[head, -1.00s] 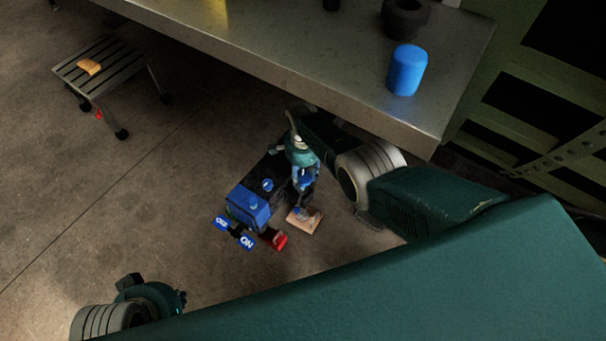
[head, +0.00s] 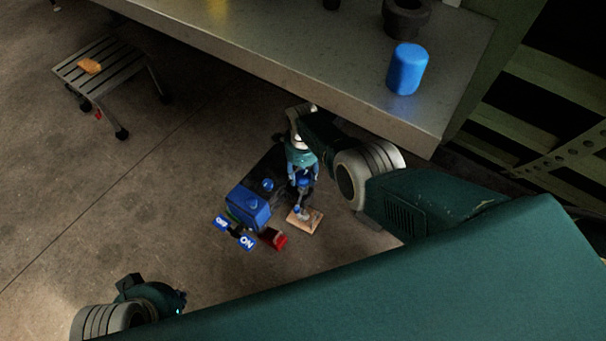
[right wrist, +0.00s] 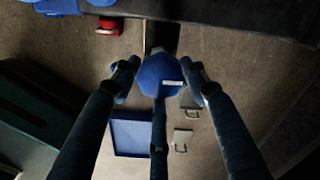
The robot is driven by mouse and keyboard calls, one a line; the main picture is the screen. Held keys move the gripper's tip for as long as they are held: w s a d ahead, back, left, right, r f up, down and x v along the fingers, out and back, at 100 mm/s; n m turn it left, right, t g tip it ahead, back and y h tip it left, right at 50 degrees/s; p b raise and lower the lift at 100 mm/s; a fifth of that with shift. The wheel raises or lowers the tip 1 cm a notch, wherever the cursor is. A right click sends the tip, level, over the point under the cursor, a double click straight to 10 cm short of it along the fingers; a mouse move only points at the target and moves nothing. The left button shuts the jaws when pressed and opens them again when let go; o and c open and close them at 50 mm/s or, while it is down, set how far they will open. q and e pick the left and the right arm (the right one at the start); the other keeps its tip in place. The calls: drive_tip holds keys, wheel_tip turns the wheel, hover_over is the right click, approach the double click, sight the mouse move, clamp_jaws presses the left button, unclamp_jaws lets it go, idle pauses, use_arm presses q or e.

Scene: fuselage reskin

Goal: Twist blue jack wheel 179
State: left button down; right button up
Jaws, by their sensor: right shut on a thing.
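The blue jack wheel (right wrist: 160,75) is a faceted blue knob with a small pale label. In the head view my right gripper (head: 303,180) points down above a small wooden block (head: 305,221), with the jack's lower part (head: 302,211) standing on the block. The gripper partly hides the wheel there. My left gripper (head: 150,292) is low at the left in the head view, away from the jack; its jaws are not clear.
A blue machine (head: 248,207) with ON and OFF pedals (head: 235,232) and a red part (head: 272,238) stands close beside the jack. A metal table (head: 300,65) overhangs behind, holding a blue cylinder (head: 407,69). A slatted stool (head: 100,68) stands left. Open floor lies left.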

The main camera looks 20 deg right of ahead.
sight(301, 177)
drive_tip(key=shift+s+a+f, duration=0.1)
drive_tip(key=shift+s+a, duration=0.05)
drive_tip(key=shift+a, duration=0.25)
drive_tip(key=o, duration=1.2)
drive_tip(key=shift+c, duration=0.2)
drive_tip(key=shift+w+d, duration=0.15)
drive_tip(key=shift+w, duration=0.05)
drive_tip(key=shift+r, duration=0.25)
wheel_tip(301, 177, up, 12)
drive_tip(key=shift+f, duration=0.2)
